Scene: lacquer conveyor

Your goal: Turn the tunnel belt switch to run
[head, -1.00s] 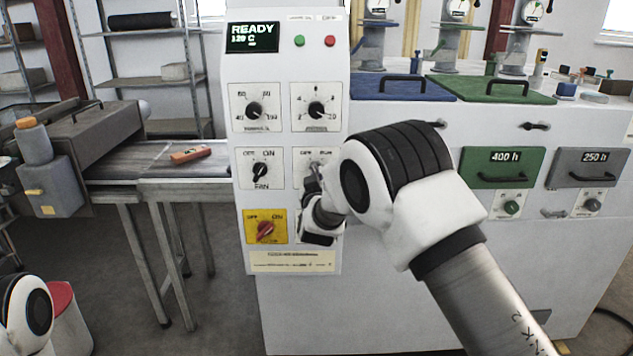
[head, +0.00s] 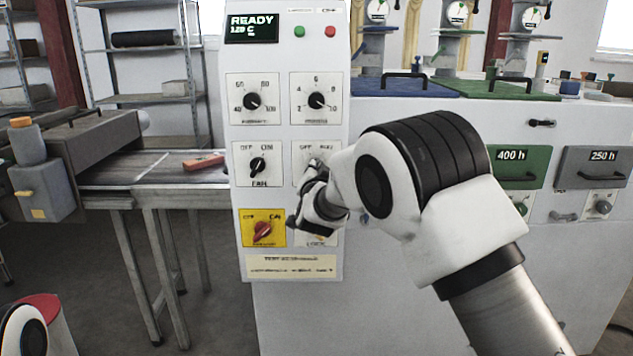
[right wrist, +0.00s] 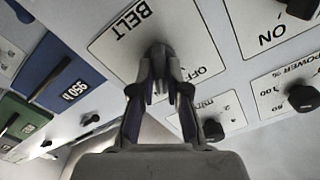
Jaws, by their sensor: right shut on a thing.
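The belt switch is on a white plate marked OFF and RUN (head: 302,152) on the tall white control panel, right of the FAN switch. My right gripper (head: 316,172) is at this plate and covers the knob and most of the plate in the head view. In the right wrist view the plate (right wrist: 118,48) reads BELT and OFF, upside down. There the fingers of my right gripper (right wrist: 161,78) are shut on the dark belt knob (right wrist: 158,49). Its pointing direction is hidden between the fingers. My left gripper is out of view.
The FAN switch (head: 258,166) is left of the belt switch. A yellow plate with a red knob (head: 262,232) and a LOCK plate lie below. Two dials (head: 253,101) are above. A conveyor (head: 140,172) with an orange-brown bar (head: 203,163) stands at left.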

